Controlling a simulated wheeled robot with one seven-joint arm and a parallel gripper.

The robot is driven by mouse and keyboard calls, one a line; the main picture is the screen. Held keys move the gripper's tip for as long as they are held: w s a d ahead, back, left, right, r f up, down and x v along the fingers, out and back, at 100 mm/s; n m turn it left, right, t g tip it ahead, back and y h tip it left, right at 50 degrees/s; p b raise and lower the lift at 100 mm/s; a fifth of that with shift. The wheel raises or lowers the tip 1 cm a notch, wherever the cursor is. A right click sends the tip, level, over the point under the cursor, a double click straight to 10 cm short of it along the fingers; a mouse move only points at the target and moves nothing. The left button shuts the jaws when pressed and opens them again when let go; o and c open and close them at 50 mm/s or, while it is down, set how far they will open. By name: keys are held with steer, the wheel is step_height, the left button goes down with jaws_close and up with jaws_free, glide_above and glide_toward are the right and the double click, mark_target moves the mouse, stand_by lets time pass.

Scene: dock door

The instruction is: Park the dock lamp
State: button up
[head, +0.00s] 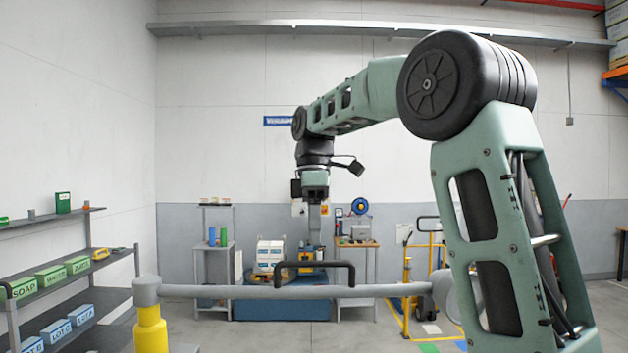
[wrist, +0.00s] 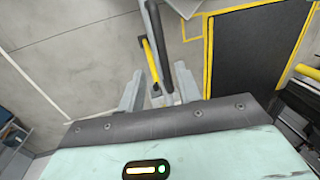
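The dock lamp looks to be the grey horizontal boom (head: 230,291) on a yellow post (head: 150,330) at left. Its right end has a rounded grey head (head: 446,292), partly hidden by my arm. A black handle (head: 315,265) stands up from the middle of the boom. I see nothing held.
Shelves with green and blue boxes (head: 50,277) stand at left. Behind the boom are a blue platform (head: 265,309), white boxes (head: 269,253), small benches and a yellow trolley (head: 408,285). Yellow lines edge a dark floor area (wrist: 255,50).

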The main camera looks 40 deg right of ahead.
step_height(320, 180, up, 14)
steer(key=w+d+p, duration=0.1)
steer(key=w+p, duration=0.1)
steer(key=p, duration=0.2)
steer(key=shift+d+f, duration=0.2)
steer(key=shift+d, duration=0.15)
steer(key=s+a+f+m+b, duration=0.1)
steer(key=s+a+f+b, duration=0.3)
steer(key=a+f, duration=0.9)
steer(key=s+a+f+b, duration=0.1)
steer(key=a+f+b, duration=0.5)
steer(key=a+f, duration=0.7)
steer(key=s+a+f+t+b, duration=0.1)
steer(key=s+f+b, duration=0.2)
steer(key=s+f, duration=0.7)
steer(key=s+a+f+m+b, duration=0.1)
steer(key=s+a+f+b, duration=0.1)
steer(key=s+f, duration=0.7)
step_height(320, 180, down, 5)
steer(key=shift+s+a+f+t+h+b, duration=0.1)
steer(key=shift+s+a+t+h+b, duration=0.25)
steer(key=shift+b, duration=0.45)
